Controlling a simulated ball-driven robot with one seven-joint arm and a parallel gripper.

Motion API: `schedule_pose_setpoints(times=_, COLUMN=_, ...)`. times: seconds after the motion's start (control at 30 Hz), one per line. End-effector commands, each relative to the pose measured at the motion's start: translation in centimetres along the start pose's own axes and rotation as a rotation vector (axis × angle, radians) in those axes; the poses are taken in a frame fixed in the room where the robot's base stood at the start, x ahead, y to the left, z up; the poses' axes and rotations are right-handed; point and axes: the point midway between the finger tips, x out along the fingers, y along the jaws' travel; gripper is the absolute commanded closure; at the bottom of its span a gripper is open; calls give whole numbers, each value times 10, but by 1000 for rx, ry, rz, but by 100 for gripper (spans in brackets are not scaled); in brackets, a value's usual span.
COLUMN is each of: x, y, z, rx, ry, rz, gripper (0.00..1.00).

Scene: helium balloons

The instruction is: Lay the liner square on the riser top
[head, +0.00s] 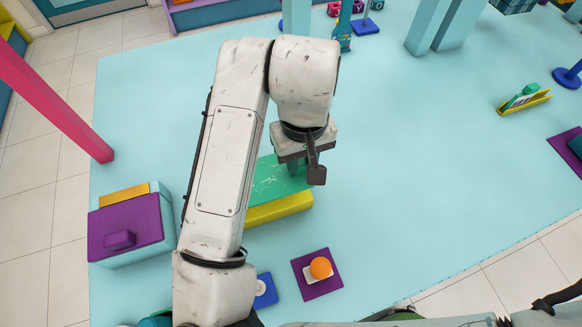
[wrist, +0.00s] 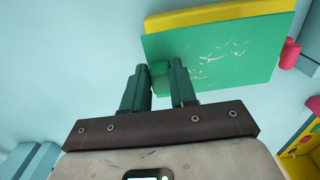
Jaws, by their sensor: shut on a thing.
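The liner square is a green sheet with white scuff marks (head: 268,180); it also shows in the wrist view (wrist: 225,62). The riser is a yellow block (head: 280,209), and its yellow edge shows past the liner in the wrist view (wrist: 220,18). My gripper (wrist: 163,75) is shut on a small green tab at the liner's near edge. The liner lies over the riser, with a yellow strip left bare along one side. I cannot tell whether the liner touches the riser top. In the head view my wrist hides part of the liner and the fingertips.
A purple-lidded box (head: 125,232) stands left of my arm. A purple mat (head: 310,287) bearing an orange ball (head: 320,267) lies in front, beside a blue tile (head: 266,290). A pink post (head: 60,105) slants at left. The blue floor right of the riser is clear.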

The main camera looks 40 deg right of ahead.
Motion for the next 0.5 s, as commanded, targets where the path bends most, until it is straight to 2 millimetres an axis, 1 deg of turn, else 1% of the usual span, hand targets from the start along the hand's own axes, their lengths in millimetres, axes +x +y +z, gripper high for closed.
schedule_pose_setpoints(times=0.03, x=6, y=-3, z=-3, rx=-3, ry=-2, rz=0, gripper=100)
schedule_pose_setpoints(times=0.27, x=20, y=-11, z=-13, rx=-2, ry=-1, rz=-1, gripper=100)
schedule_pose_setpoints(times=0.33, x=27, y=-14, z=-18, rx=-2, ry=-1, rz=-2, gripper=100)
schedule_pose_setpoints(times=0.4, x=39, y=-13, z=-16, rx=-2, ry=-2, rz=0, gripper=100)
schedule_pose_setpoints(times=0.5, x=50, y=-13, z=-16, rx=-2, ry=-1, rz=0, gripper=100)
